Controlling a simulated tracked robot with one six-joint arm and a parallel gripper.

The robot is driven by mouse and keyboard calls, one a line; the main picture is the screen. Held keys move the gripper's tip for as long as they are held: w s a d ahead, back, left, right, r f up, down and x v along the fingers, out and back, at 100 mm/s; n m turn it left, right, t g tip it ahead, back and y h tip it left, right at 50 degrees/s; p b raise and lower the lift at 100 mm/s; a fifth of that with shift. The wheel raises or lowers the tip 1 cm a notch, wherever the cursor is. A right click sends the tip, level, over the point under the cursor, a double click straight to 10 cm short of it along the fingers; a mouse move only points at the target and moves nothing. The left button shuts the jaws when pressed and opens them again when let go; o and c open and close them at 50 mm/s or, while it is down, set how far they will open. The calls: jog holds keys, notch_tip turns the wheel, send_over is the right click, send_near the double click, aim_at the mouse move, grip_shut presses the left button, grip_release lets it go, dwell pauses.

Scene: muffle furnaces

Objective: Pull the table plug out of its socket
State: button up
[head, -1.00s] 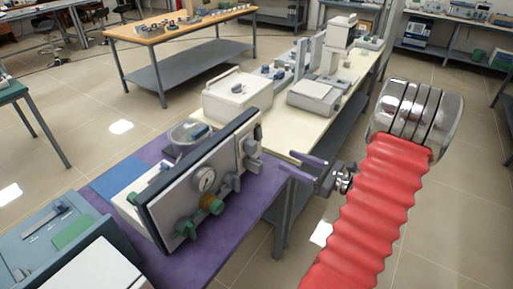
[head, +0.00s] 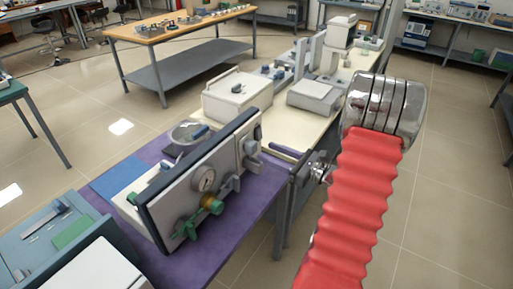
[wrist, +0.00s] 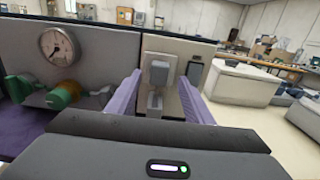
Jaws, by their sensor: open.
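The grey table plug (wrist: 158,73) sits in its light socket plate (wrist: 178,60) at the right end of the upright panel. In the head view the plug (head: 251,156) juts from the panel's face. My gripper (wrist: 160,82) is open, its purple fingers standing left and right of the plug in the wrist view, with visible gaps. In the head view my gripper (head: 280,155) is just right of the plug, level with it. I cannot tell whether the fingertips reach past the plug's front. A grey part below the plug is partly hidden by my gripper's body.
The panel also bears a round gauge (wrist: 57,44) and green and orange valve knobs (wrist: 62,95) left of the plug. A dark switch (wrist: 195,70) sits right of it. The panel stands on a purple-topped table (head: 262,190). Open floor lies to the right.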

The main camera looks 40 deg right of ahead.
aim_at(255, 146)
jog(key=shift+x, duration=3.05)
jog(key=shift+c, duration=0.2)
grip_shut()
